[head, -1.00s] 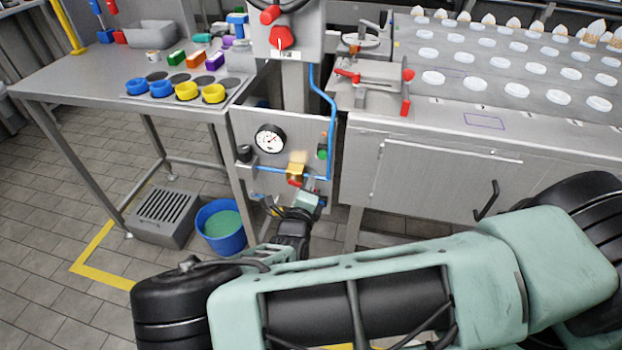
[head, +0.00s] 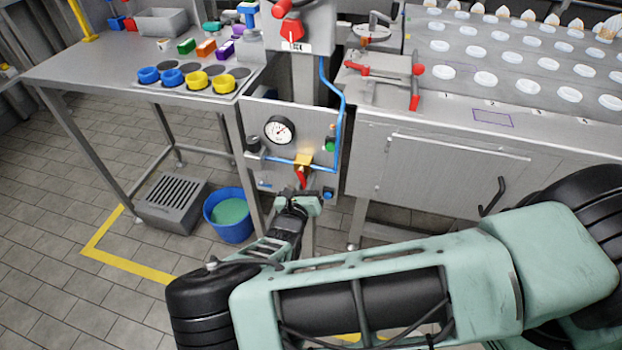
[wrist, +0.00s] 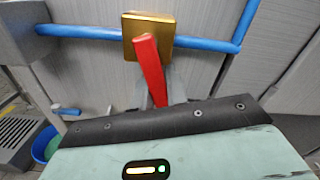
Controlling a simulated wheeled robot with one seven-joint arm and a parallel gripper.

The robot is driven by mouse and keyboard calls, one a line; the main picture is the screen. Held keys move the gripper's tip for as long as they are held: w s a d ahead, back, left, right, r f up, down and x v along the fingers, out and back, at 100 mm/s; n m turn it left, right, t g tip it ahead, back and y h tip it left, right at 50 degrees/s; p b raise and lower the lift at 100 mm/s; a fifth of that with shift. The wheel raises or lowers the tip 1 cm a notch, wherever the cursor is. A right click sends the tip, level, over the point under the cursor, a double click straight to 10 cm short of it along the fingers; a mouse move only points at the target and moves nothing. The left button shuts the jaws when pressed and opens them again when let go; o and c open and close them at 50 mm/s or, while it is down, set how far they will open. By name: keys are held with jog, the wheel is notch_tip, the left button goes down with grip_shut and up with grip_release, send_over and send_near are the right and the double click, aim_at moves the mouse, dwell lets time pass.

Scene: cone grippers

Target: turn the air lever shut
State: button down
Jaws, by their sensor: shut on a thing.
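The red air lever (head: 301,177) is on a brass valve block (head: 303,160) on the blue pipe, low on the grey panel. In the wrist view the lever (wrist: 148,68) points down from the brass block (wrist: 140,22), slightly tilted and crosswise to the horizontal pipe (wrist: 85,32). My gripper (head: 299,195) is just below the valve in the head view. In the wrist view my gripper (wrist: 160,92) is shut on the lever's lower part, with the grey fingers on either side. The lever's lower end is hidden behind the gripper body.
A pressure gauge (head: 279,129) and a green button (head: 330,145) are on the panel above the valve. A blue bucket (head: 229,214) and a grey grated box (head: 172,204) stand on the floor at left. A steel cabinet (head: 430,180) is at right.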

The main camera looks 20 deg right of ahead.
jog(key=shift+w+a+f+m, duration=0.1)
jog(key=shift+w+a+m, duration=0.2)
jog(key=shift+m, duration=0.65)
jog(key=shift+w+a+f+m, duration=0.1)
jog(key=shift+a+m, duration=0.25)
jog(key=shift+m, duration=0.6)
jog(key=c, duration=1.4)
grip_release()
jog(key=b+v, duration=0.2)
jog(key=v, duration=1.5)
jog(key=shift+s+a, duration=0.15)
jog(key=shift+r, duration=0.1)
